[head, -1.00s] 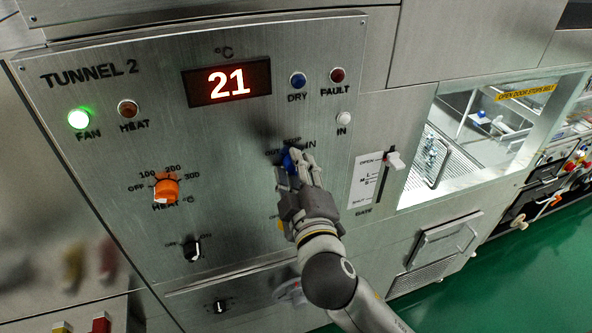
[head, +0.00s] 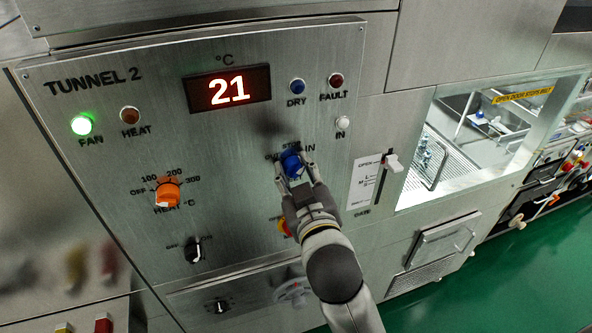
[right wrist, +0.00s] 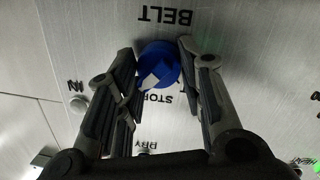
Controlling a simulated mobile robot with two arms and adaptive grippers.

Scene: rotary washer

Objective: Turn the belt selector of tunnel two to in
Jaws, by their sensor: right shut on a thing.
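The blue belt selector (head: 291,163) is on the tunnel two panel, under the lettering STOP, with IN to its right and OUT to its left. My right gripper (head: 294,176) is shut on the selector from below. In the right wrist view, which shows the panel upside down, the blue knob (right wrist: 158,66) sits between the fingertips (right wrist: 159,58). A white mark shows on the knob's lower part, near the STOP lettering; its exact setting is hard to tell. My left gripper is not in view.
The orange heat knob (head: 168,191) and a small black switch (head: 193,250) are to the left. The gate lever (head: 392,163) is close on the right. The green FAN lamp (head: 81,125) is lit and the display (head: 229,90) reads 21. A partly hidden red and yellow control (head: 285,227) lies below.

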